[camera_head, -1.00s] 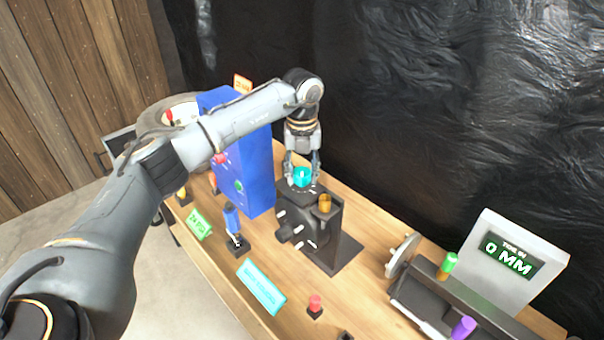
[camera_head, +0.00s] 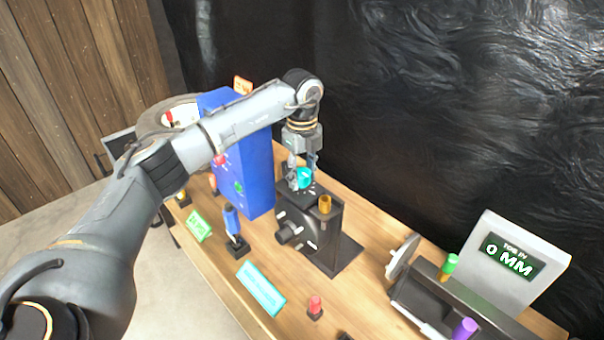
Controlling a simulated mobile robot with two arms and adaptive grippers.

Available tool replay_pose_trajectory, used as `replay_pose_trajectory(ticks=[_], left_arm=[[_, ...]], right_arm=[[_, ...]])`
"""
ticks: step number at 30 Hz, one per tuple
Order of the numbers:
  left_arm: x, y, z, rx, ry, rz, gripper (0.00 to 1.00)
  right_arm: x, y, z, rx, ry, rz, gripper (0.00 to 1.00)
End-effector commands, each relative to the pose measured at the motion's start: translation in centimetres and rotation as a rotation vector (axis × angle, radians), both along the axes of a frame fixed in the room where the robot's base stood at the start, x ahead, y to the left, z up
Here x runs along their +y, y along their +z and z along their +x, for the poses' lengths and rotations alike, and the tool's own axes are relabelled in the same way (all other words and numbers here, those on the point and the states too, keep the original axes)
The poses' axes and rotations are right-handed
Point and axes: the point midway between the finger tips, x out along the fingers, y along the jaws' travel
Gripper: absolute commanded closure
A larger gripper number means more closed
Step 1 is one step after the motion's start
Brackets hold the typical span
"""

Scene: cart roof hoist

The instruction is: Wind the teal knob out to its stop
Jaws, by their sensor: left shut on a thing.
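The teal knob (camera_head: 304,177) sits on top of a black box-like device (camera_head: 322,232) on the wooden bench. My left gripper (camera_head: 302,181) reaches down from above and is shut on the teal knob. Its fingers stand on either side of the knob and hide part of it. White tick marks show on the black top around the knob. My right gripper is not in view.
An orange knob (camera_head: 325,204) stands close to the teal one. A blue box (camera_head: 246,165) is to the left. A grey display (camera_head: 516,262) reading "0 MM", a green knob (camera_head: 450,263) and a purple knob (camera_head: 464,328) are at right. A red button (camera_head: 315,306) is in front.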

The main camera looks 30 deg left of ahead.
Motion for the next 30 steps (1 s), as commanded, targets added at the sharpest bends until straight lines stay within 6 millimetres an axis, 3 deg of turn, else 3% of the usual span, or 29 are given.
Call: replay_pose_trajectory(ticks=[16, 17, 20, 30], left_arm=[[0.06, 0.14, 0.10, -0.004, 0.031, 0.001, 0.91], [0.06, 0.14, 0.10, -0.004, 0.031, 0.001, 0.58], [0.05, 0.13, 0.08, -0.003, 0.030, 0.001, 0.37], [0.02, 0.20, 0.04, -0.002, 0.028, 0.000, 0.37]], right_arm=[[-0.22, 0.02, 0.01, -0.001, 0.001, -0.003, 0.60], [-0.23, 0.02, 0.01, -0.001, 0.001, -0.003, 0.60], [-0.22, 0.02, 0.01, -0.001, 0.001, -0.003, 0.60], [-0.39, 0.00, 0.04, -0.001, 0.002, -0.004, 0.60]])
